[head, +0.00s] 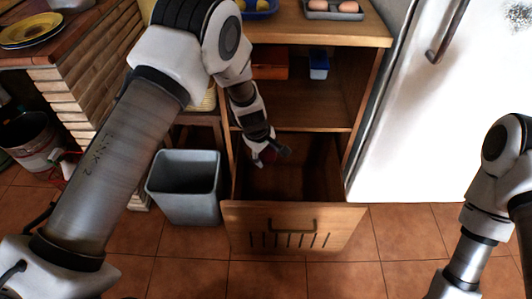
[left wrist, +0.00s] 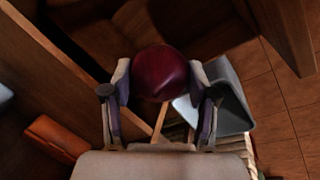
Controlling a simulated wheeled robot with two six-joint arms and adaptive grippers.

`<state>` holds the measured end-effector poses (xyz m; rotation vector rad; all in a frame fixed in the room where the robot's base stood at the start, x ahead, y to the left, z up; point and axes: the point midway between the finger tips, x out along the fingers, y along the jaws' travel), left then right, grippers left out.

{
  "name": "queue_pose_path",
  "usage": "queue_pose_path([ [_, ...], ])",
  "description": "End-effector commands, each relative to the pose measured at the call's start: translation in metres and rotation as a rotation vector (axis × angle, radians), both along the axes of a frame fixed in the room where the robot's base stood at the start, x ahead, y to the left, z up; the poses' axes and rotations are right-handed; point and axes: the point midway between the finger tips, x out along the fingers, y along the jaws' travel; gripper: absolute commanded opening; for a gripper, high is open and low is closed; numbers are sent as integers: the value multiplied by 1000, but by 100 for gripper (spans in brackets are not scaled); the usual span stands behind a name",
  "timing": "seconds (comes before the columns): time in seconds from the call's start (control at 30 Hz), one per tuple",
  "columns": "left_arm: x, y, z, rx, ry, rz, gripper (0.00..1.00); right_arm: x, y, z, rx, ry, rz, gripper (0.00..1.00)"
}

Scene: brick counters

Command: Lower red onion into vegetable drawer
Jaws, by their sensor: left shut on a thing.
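The red onion (left wrist: 160,72) is dark purple-red and round. My left gripper (left wrist: 161,84) is shut on it, with a finger on each side. In the head view, my left gripper (head: 270,156) hangs inside the wooden cabinet, above the open drawer; little of the onion shows there. The vegetable drawer (head: 293,228) is pulled out at the bottom of the cabinet. It has a slotted wooden front with a handle, and its visible inside looks empty. The onion's height above the drawer floor is hard to tell. My right arm shows at the right edge, its gripper out of view.
A grey bin (head: 186,190) stands on the tiled floor left of the drawer. A white fridge (head: 420,120) stands on the right. The shelf above holds an orange box (head: 270,64) and a blue container (head: 318,66). An egg tray (head: 334,13) sits on top.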

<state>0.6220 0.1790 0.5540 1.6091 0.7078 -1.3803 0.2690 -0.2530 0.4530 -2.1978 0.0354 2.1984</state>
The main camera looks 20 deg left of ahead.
Motion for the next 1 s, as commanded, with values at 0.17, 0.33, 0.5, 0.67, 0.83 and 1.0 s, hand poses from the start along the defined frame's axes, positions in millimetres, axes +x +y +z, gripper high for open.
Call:
queue_pose_path([
  [0.17,0,0,-1,0,0,0,22,0,0,-1,0,0,0,40],
  [0.33,0,0,-12,0,0,0,22,0,0,-9,0,0,0,40],
  [0.5,0,0,-22,0,0,-1,22,0,0,-16,0,0,0,40],
  [0.67,0,0,-31,0,0,-1,22,0,0,-23,0,0,0,40],
  [0.83,0,0,-42,0,0,0,22,0,0,-30,0,0,0,40],
  [1.0,0,0,-52,0,0,1,22,0,0,-38,0,0,0,40],
])
